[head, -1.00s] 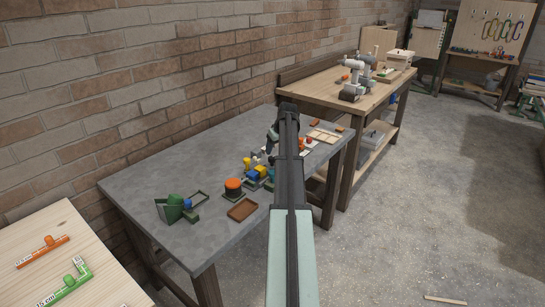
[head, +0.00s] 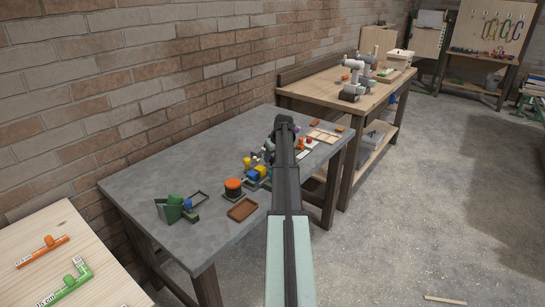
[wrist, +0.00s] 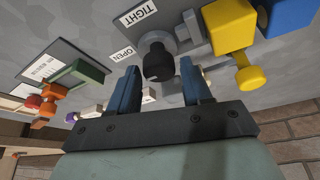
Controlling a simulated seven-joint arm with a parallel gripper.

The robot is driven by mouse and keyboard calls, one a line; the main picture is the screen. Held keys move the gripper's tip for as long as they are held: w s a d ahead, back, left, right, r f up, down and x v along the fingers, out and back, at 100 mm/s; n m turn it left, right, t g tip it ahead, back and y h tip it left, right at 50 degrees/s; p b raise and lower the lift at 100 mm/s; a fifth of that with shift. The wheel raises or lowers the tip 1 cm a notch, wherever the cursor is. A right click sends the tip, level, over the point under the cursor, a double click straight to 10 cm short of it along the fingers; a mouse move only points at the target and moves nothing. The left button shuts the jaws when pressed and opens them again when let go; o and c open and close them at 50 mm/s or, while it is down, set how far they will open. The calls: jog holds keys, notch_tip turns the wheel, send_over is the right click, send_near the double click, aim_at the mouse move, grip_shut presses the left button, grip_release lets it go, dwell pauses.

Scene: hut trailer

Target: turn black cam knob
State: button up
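The black cam knob (wrist: 158,65) shows in the wrist view on a pale round mount, between the labels TIGHT (wrist: 140,14) and OPEN (wrist: 123,54). My gripper (wrist: 158,80) is open, with its two blue-grey fingers apart. In the picture the knob lies between and slightly beyond the fingertips; I cannot tell if either finger touches it. In the head view my own arm hides the knob and most of the gripper over the grey table (head: 150,215).
A yellow block (wrist: 229,25), a yellow knob (wrist: 249,79) and a blue block (wrist: 292,18) are close on the right in the wrist view. A green part (wrist: 84,72) is on the left. A brown tray (head: 242,209) and an orange-topped knob (head: 233,184) stand nearer on the table.

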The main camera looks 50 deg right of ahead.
jog(key=c, duration=0.8)
jog(key=shift+o, duration=0.2)
jog(key=shift+m, duration=0.3)
jog(key=m+h, duration=0.1)
jog(key=m, duration=0.2)
jog(key=shift+a+g, duration=0.15)
jog(key=shift+g, duration=0.25)
jog(key=m+g+h, duration=0.1)
jog(key=m, duration=0.4)
jog(key=shift+w, duration=0.1)
jog(key=m+g, duration=0.1)
jog(key=m, duration=0.1)
jog(key=m+g+h, duration=0.1)
jog(key=m, duration=0.2)
jog(key=shift+w, duration=0.15)
jog(key=shift+m+g, duration=0.8)
jog(key=shift+m, duration=1.2)
